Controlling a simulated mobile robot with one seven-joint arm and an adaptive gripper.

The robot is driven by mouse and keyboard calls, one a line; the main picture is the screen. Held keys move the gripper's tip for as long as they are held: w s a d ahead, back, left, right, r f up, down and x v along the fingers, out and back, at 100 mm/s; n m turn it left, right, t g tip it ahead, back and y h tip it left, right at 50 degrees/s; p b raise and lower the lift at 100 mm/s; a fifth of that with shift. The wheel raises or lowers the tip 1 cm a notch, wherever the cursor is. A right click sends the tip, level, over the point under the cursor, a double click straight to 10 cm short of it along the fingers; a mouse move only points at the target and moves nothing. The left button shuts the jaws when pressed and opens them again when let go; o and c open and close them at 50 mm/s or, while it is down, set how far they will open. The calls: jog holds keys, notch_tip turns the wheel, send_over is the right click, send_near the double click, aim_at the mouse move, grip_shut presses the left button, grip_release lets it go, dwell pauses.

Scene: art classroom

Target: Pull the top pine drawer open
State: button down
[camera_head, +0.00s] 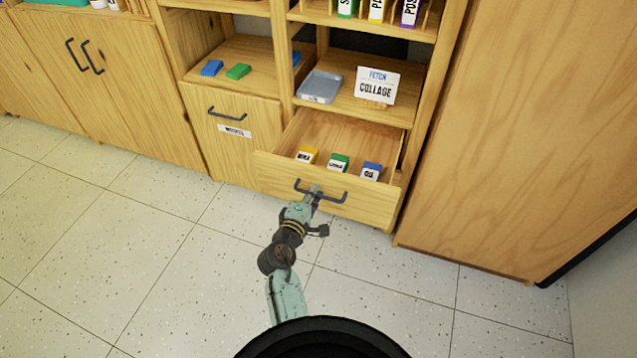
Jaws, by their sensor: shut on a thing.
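The pine drawer (368,205) stands pulled out from the shelf unit, well clear of its front. Its dark bar handle (335,198) runs across the front panel. My gripper (314,192) is at the middle of this handle and shut on it. The fingertips partly hide the handle there. Inside the drawer, near its front, lie a yellow-topped block (306,155), a green block (338,163) and a blue block (371,171), each with a white label.
Above the drawer, a shelf holds a grey tray (320,87) and a white "FETCH COLLAGE" sign (376,84). A closed cupboard door (232,131) is left of the drawer. A tall wooden cabinet (530,130) stands close on the right. The tiled floor (130,260) in front is clear.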

jog(key=shift+f+v, duration=0.25)
jog(key=shift+v, duration=0.85)
jog(key=shift+f+v, duration=0.2)
jog(key=shift+v, duration=0.9)
jog(key=shift+s, duration=0.1)
jog(key=c, duration=1.7)
grip_release()
